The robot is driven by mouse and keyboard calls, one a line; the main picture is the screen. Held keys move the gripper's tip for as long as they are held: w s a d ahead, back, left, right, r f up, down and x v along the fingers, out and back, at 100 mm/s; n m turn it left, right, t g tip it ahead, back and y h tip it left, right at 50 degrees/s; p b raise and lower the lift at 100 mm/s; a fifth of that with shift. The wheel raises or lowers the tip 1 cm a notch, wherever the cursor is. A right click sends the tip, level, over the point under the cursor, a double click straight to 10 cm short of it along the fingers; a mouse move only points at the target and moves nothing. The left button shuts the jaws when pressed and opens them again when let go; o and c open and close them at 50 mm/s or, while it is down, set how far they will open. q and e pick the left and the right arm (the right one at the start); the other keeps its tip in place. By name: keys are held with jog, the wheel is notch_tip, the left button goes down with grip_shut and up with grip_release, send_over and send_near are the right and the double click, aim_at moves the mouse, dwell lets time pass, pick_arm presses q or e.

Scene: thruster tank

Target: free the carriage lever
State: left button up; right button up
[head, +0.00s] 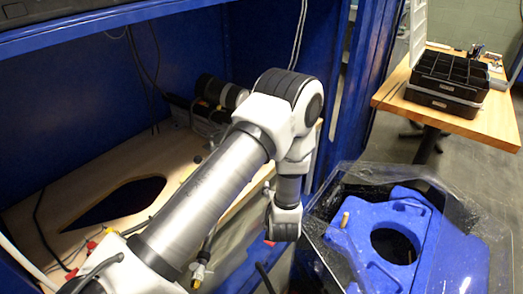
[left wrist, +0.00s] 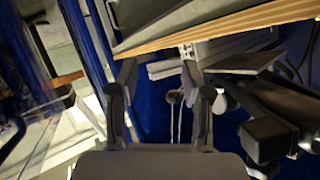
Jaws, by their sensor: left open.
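My left arm reaches in from the left in the head view, its wrist hanging down between the blue cabinet and the tank. My left gripper (left wrist: 160,95) is open in the left wrist view, its two dark fingers apart with nothing held between them. In the head view a clear-walled tank (head: 335,172) holds a blue part (head: 362,250) with a round hole and a small tan peg (head: 345,219). My right gripper does not show.
A blue cabinet (head: 185,50) with a wooden shelf (head: 60,190) and cables stands on the left. A wooden table (head: 390,95) with black trays (head: 445,85) is at the back right. In the left wrist view a dark bar with a block end (left wrist: 265,138) lies close at right.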

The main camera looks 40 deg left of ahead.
pick_arm(q)
jog(key=w+a+r+n+g+y+b, duration=0.1)
jog(key=w+a+r+n+y, duration=0.15)
jog(key=r, duration=0.35)
jog(key=w+a+r+n+y+b, duration=0.1)
jog(key=w+a+r+n+y, duration=0.15)
jog(key=r+y, duration=0.2)
jog(key=shift+h, duration=0.3)
jog(key=x, duration=0.5)
jog(key=s+x, duration=0.1)
jog(key=x, duration=0.1)
jog(key=shift+w+a+r, duration=0.1)
jog(key=shift+a+r, duration=0.25)
jog(key=shift+a, duration=0.2)
grip_shut()
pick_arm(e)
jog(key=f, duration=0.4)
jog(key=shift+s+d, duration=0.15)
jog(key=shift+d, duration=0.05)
